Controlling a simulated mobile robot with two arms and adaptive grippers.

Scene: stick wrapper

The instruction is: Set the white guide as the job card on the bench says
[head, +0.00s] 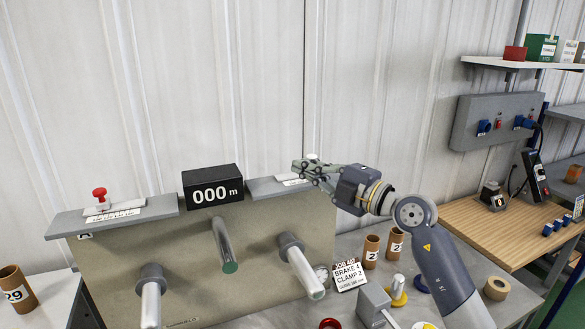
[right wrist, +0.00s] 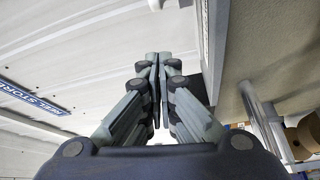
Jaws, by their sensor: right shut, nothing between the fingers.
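The job card (head: 348,275) stands on the bench at the foot of the machine. A white knob (head: 313,157), perhaps the white guide, shows at the machine's right top ledge, partly hidden behind my right gripper (head: 299,168). A white scale strip (head: 292,180) lies on that ledge under the fingers. My right gripper is shut and empty, just above or at the strip; I cannot tell whether it touches the knob. In the right wrist view its fingers (right wrist: 158,62) are together. My left gripper is out of view.
A red knob (head: 99,194) sits on the left ledge. A black display (head: 212,187) reads "000 m". Rollers (head: 224,245) stick out of the front panel. Cardboard tubes (head: 372,250), a yellow-based part (head: 397,292) and a tape ring (head: 497,288) stand on the bench.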

